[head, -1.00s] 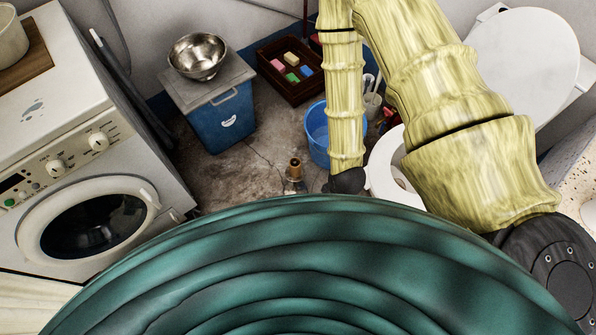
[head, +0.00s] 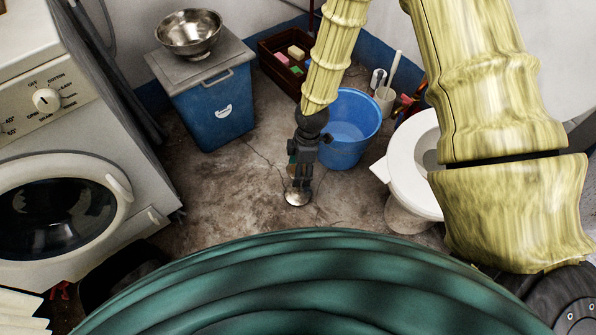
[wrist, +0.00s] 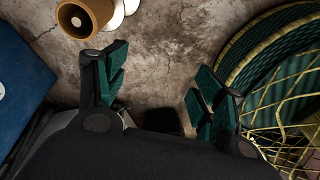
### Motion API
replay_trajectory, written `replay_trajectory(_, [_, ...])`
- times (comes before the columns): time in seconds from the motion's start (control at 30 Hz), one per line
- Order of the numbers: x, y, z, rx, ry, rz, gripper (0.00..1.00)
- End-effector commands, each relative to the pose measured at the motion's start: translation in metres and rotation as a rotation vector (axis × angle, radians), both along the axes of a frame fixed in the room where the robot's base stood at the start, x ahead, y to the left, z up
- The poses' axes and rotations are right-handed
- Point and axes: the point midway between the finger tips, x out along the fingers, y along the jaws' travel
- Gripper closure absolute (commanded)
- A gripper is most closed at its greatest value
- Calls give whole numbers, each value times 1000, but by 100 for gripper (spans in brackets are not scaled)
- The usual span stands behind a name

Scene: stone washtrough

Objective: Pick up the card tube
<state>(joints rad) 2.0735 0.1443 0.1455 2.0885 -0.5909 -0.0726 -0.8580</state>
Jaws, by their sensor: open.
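The card tube (wrist: 85,18) is a brown open-ended cylinder, cut off by the top edge of the wrist view, up and left of my gripper. In the head view a small brown piece of it (head: 292,150) shows beside my gripper, which hides most of it. The tube is outside the fingers, towards the left one. My gripper (head: 304,160) points down over the floor in the head view.
A blue bucket (head: 350,140) stands close right of my gripper, and a white toilet (head: 408,170) farther right. A blue bin (head: 218,115) with a steel bowl (head: 188,32) on its lid is at the left. A washing machine (head: 60,150) is far left.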

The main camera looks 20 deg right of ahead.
Motion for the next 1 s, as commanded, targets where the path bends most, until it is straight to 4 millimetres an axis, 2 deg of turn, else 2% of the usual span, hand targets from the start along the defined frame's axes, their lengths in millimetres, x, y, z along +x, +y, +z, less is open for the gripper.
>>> replay_trajectory(0.03, [14, -1, -16, -7, -17, 54, 31])
replay_trajectory(0.2, [51, -10, -27, -45, -55, 246, 31])
replay_trajectory(0.4, [89, -21, -29, -97, -93, 430, 31])
replay_trajectory(0.5, [101, -26, -28, -118, -101, 489, 31])
replay_trajectory(0.77, [111, -30, -30, -138, -108, 544, 31])
replay_trajectory(1.0, [110, -30, -62, -138, -107, 545, 31])
